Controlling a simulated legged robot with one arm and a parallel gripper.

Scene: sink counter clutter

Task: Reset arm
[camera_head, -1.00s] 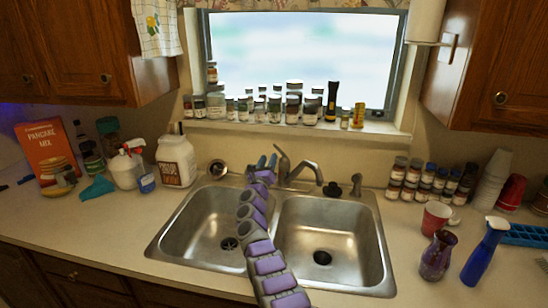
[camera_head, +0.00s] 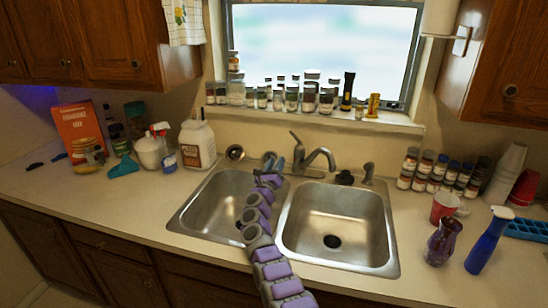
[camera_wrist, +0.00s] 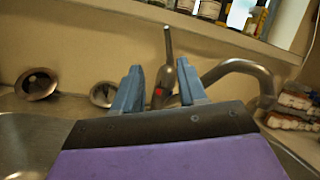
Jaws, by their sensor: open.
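My arm reaches up from the bottom of the head view over the divider of the double sink (camera_head: 398,262). My gripper (camera_head: 274,163) is at the back of the sink, just left of the faucet (camera_head: 318,155) in the picture. In the wrist view, my gripper (camera_wrist: 158,90) has two blue-grey fingers spread apart with nothing between them. The faucet (camera_wrist: 238,66) stands behind the fingers, its lever rising between them and its spout curving right. I cannot tell whether the fingers touch it.
A spray bottle (camera_head: 487,240), a purple vase (camera_head: 444,242) and a red cup (camera_head: 445,207) stand on the right counter. A white jug (camera_head: 197,143) and a pancake mix box (camera_head: 80,130) stand on the left. Several jars (camera_head: 292,98) line the windowsill. The front left counter is clear.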

